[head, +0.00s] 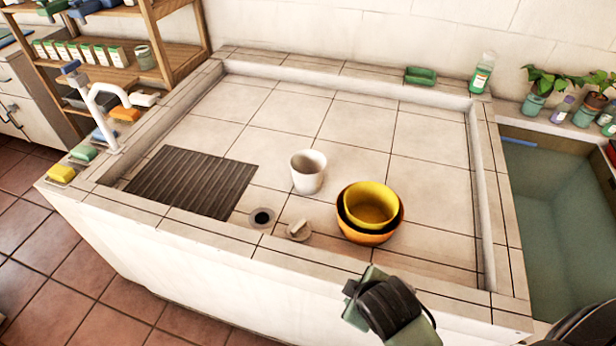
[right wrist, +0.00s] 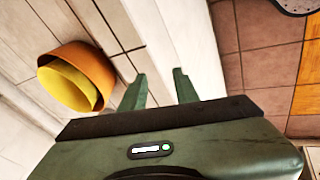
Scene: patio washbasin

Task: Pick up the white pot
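The white pot (head: 307,172) stands upright on the tiled floor of the basin, just left of the bowls, in the head view. It does not show in the right wrist view. My right gripper (head: 388,305) is over the basin's front rim, lower right of the pot and well apart from it. In the right wrist view its two fingers (right wrist: 161,88) are spread with nothing held between them. My left gripper is in neither view.
A yellow bowl (head: 372,204) sits inside an orange bowl (head: 368,236), right of the pot. A drain (head: 262,217), a small stopper (head: 299,230) and a dark ribbed mat (head: 192,182) lie left. The basin's rear is clear. A water-filled trough (head: 565,220) is at right.

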